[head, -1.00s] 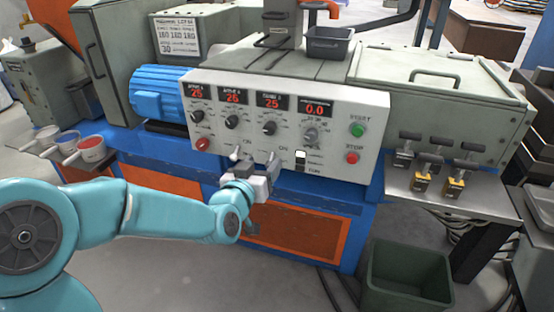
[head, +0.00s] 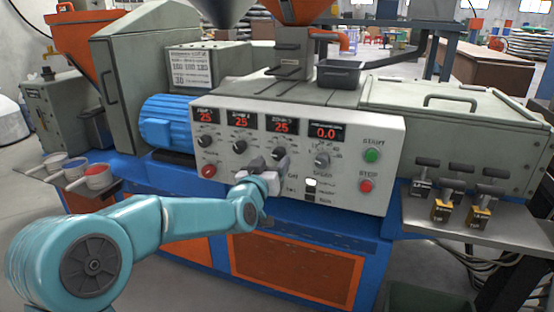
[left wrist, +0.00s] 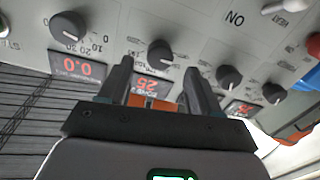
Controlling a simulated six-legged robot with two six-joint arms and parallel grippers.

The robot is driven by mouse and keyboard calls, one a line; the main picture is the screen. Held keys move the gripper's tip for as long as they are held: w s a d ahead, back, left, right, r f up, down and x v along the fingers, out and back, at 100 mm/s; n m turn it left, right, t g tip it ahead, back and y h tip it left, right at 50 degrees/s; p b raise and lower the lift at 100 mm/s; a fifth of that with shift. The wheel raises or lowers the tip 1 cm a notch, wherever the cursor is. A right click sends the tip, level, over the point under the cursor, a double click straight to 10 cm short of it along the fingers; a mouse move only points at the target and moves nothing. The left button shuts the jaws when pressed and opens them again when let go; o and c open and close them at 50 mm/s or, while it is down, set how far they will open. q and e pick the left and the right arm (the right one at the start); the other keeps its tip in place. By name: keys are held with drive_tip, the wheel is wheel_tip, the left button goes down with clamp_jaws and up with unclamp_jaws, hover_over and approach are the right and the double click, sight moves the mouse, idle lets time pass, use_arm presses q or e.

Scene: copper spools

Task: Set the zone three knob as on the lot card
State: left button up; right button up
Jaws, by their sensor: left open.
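The grey control panel (head: 386,190) carries a row of black knobs under red displays. The zone three display (head: 282,125) reads 25. The zone three knob (head: 279,153) is just above my left gripper (head: 267,166) in the head view. In the left wrist view, which shows the panel upside down, that knob (left wrist: 160,52) lies just beyond and between the two fingertips of my left gripper (left wrist: 158,68). The gripper is open and empty; I cannot tell whether it touches the knob. The lot card (head: 192,67) is on the grey box behind; its figures are too small to read surely.
The zone two knob (head: 239,146) and zone one knob (head: 204,141) are to the left. Another knob (head: 322,160) under the 0.0 display is to the right. Green start (head: 372,155) and red stop (head: 366,186) buttons sit farther right.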

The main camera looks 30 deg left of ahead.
sight(277, 155)
use_arm(q)
drive_tip(key=shift+x, duration=2.3)
drive_tip(key=c, duration=1)
drive_tip(key=shift+c, duration=0.2)
